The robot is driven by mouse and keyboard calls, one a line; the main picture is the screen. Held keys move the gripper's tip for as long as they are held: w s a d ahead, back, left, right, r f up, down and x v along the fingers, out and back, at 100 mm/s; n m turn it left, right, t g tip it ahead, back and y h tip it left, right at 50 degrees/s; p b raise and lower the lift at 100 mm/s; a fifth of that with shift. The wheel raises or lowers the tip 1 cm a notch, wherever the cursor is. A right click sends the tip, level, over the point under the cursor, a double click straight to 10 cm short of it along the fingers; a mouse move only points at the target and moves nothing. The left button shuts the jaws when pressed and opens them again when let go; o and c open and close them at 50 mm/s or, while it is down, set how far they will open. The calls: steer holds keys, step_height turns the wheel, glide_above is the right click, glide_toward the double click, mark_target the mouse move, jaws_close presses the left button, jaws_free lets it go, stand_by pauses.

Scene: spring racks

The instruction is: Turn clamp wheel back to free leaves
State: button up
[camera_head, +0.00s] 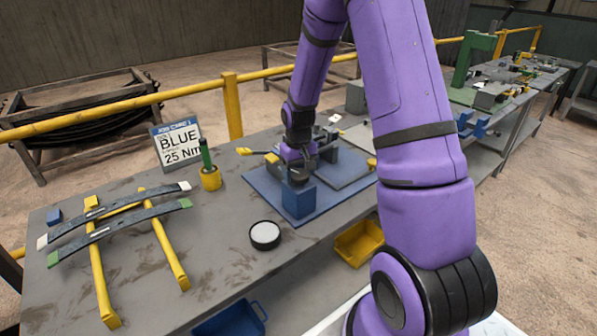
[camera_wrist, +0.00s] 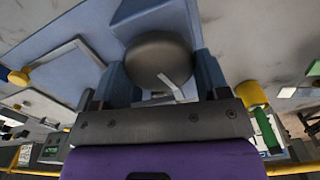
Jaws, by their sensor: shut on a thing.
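The clamp wheel (camera_wrist: 158,58) is a dark grey round disc above a blue block; the wrist view shows it between my two fingers. My gripper (camera_wrist: 162,76) is shut on the wheel, one finger at each side. In the head view my gripper (camera_head: 298,170) is over the blue clamp block (camera_head: 299,201), which stands at the front of a blue base plate (camera_head: 265,187). The wheel is mostly hidden there by my gripper. Two dark leaves (camera_head: 120,215) lie across yellow rails at the left of the bench, with white and green ends. I cannot tell whether any leaf is inside the clamp.
A job card (camera_head: 176,146) reads BLUE 25 Nm. A green-handled tool stands in a yellow cup (camera_head: 211,180). A black round tub with a white top (camera_head: 265,235) sits in front of the plate. A yellow bin (camera_head: 359,242) and blue bin (camera_head: 232,318) are at the front edge.

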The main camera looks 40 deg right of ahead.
mark_target(298, 173)
stand_by(0.3)
steer(key=o, duration=0.9)
step_height(298, 173, up, 11)
steer(key=shift+f, duration=0.1)
